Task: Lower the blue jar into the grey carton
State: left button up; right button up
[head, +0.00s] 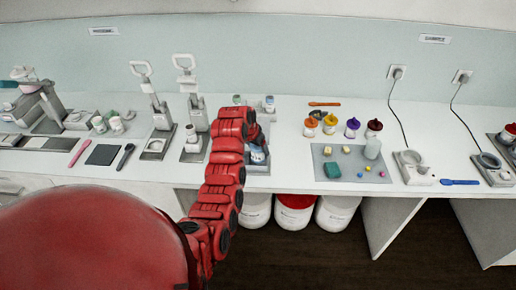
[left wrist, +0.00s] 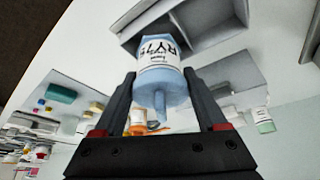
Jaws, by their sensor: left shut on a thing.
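The blue jar (left wrist: 160,82) has a white label and a narrow blue stem pointing toward my palm. My left gripper (left wrist: 159,76) is shut on it, one finger on each side. In the head view the jar (head: 258,156) shows beside my red left arm, near the counter's front edge. The grey carton (left wrist: 222,34) has walls and a divider and lies just beyond the jar's far end in the left wrist view. The jar overlaps its near side, so I cannot tell whether its end is inside. My arm hides most of the carton in the head view. My right gripper is not in view.
Right of my arm, a grey mat (head: 325,175) holds small blocks and a pale cylinder. Several colour-lidded jars (head: 352,128) stand behind it. A hand press (head: 190,105) stands to the left. White buckets (head: 338,212) sit under the counter.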

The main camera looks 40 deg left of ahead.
pick_arm(q)
jog(key=shift+f, duration=0.15)
dwell(0.5)
jog(key=shift+f+b, duration=0.85)
jog(key=shift+f, duration=0.05)
jog(key=shift+f, duration=0.1)
jog(key=shift+f+b, duration=0.4)
jog(key=shift+b, duration=0.05)
jog(key=shift+s+f, duration=0.15)
jog(key=shift+f, duration=0.15)
